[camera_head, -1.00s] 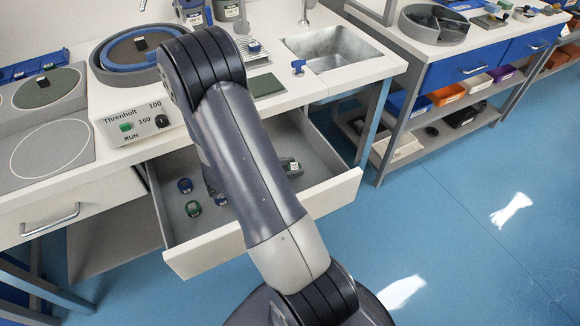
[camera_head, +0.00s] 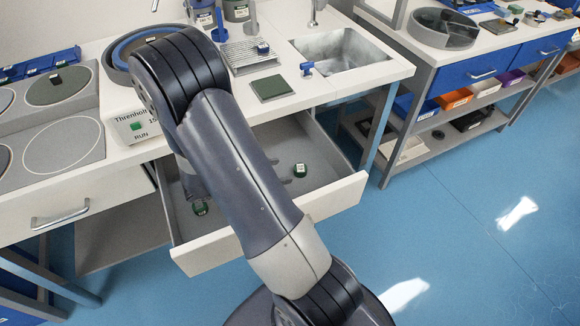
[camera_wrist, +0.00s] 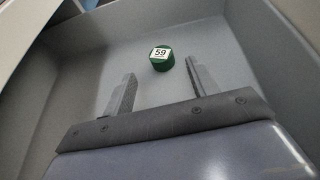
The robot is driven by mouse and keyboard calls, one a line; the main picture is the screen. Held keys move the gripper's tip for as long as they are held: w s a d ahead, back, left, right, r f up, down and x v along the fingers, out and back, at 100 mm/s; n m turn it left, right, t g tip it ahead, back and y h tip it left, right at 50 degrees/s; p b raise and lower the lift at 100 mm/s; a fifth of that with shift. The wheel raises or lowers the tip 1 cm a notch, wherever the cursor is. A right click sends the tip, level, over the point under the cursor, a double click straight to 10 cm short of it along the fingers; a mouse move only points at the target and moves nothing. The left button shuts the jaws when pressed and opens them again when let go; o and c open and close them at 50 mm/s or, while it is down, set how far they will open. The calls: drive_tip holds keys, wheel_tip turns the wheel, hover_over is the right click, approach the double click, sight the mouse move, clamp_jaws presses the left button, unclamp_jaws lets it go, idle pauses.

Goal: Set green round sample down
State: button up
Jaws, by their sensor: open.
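The green round sample (camera_wrist: 161,59), with a white label reading 59, rests on the grey floor of the open drawer (camera_wrist: 85,80). In the head view this green sample (camera_head: 300,170) is in the right part of the drawer. My gripper (camera_wrist: 161,72) is open, its two fingers spread apart. The sample is just beyond the fingertips, roughly centred between them, and looks clear of both. In the head view my arm hides most of the gripper; only finger ends show left of the sample.
The drawer's white front (camera_head: 270,222) and side walls bound the space. The worktop above holds a green pad (camera_head: 271,88), a drying rack (camera_head: 248,57) and a sink (camera_head: 340,50). Drawer floor around the labelled sample is clear.

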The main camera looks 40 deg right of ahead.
drive_tip(key=shift+v, duration=2.6)
